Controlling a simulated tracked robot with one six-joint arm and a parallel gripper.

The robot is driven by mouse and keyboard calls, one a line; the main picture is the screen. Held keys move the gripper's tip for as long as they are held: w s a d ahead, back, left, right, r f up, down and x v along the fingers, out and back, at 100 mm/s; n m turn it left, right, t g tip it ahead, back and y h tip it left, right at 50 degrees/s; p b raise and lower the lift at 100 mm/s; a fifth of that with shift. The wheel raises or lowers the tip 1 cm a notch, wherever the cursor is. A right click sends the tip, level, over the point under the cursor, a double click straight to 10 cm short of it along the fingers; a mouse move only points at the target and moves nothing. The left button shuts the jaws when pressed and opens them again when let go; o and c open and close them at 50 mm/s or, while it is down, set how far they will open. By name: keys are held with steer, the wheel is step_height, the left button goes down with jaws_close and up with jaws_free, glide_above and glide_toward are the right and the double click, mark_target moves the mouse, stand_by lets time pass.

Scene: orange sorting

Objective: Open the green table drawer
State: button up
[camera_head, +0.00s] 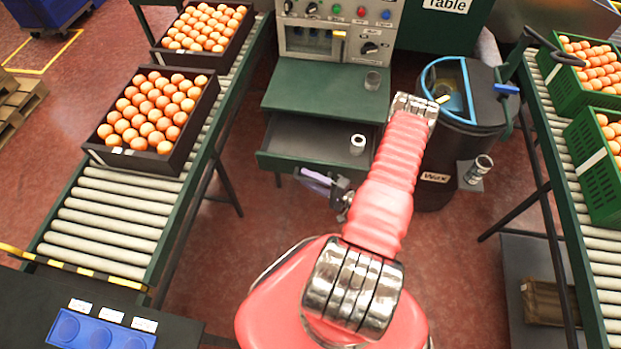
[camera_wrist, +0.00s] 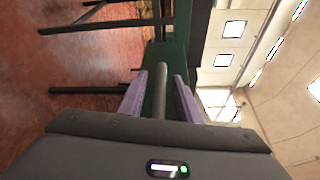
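The green table drawer (camera_head: 310,138) is pulled out below the green table top (camera_head: 325,88) in the head view. Its grey inside shows, with a small pale cup (camera_head: 357,145) in it. My gripper (camera_head: 316,178) is at the drawer's front, its purple fingers pointing toward it. In the wrist view my gripper (camera_wrist: 158,92) has its two fingers apart, with a grey bar-like handle (camera_wrist: 160,88) between them. Gaps show on both sides of the bar. Behind it is a green surface (camera_wrist: 152,58). My arm hides the drawer's right part.
A black wax bin (camera_head: 437,165) is close on the right. Roller conveyors with orange crates run at left (camera_head: 110,215) and right (camera_head: 560,165). Red floor is clear before the drawer.

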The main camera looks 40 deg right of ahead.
steer(key=shift+c, duration=0.7)
jaws_close()
